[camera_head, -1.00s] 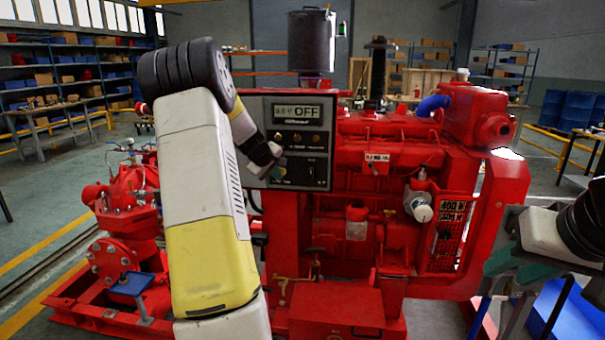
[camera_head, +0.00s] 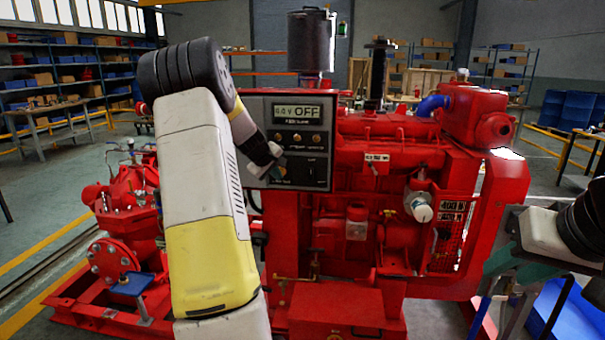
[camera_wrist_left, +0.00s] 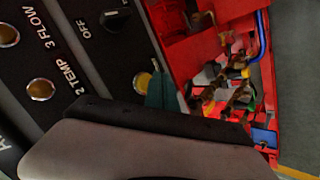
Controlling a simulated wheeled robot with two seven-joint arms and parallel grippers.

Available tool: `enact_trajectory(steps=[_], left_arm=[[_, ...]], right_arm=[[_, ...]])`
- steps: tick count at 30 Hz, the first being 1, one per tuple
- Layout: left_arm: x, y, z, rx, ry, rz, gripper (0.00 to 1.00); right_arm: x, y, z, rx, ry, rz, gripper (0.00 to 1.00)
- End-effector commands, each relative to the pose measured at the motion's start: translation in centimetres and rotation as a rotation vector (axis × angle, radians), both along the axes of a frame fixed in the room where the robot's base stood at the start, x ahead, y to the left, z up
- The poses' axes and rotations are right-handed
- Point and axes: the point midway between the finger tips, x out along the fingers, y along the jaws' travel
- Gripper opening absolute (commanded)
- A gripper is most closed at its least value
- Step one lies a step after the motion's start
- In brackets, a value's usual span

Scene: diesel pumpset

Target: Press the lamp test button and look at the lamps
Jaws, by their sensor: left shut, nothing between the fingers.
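A dark control panel (camera_head: 318,160) with an OFF display (camera_head: 306,111) stands on the red engine. A row of round amber lamps (camera_head: 297,138) sits below the display. Two amber domes marked TEMP (camera_wrist_left: 41,89) and FLOW (camera_wrist_left: 8,35) show in the left wrist view; I cannot tell whether they are lit. A yellowish round button (camera_wrist_left: 142,82) is at the panel's lower edge, partly hidden by my left fingers. My left gripper (camera_head: 277,173) is shut and empty, its teal tip (camera_wrist_left: 163,90) beside or against the button; contact is unclear. My right gripper (camera_head: 515,305) hangs at lower right, jaws unclear.
A black selector knob (camera_wrist_left: 116,18) by the OFF mark is close to my left gripper. The red engine (camera_head: 380,220) fills the middle, and a red pump (camera_head: 118,225) is at left. Shelves (camera_head: 70,75) stand far behind.

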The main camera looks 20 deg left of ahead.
Motion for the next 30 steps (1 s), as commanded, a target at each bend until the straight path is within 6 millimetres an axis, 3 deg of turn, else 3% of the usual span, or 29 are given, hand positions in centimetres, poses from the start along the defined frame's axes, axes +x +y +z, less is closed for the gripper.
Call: enact_trajectory(steps=[30], left_arm=[[0.96,0.22,0.00,0.000,0.000,0.000,0.00]], right_arm=[[0.00,0.00,0.00,0.000,0.000,0.000,0.36]])
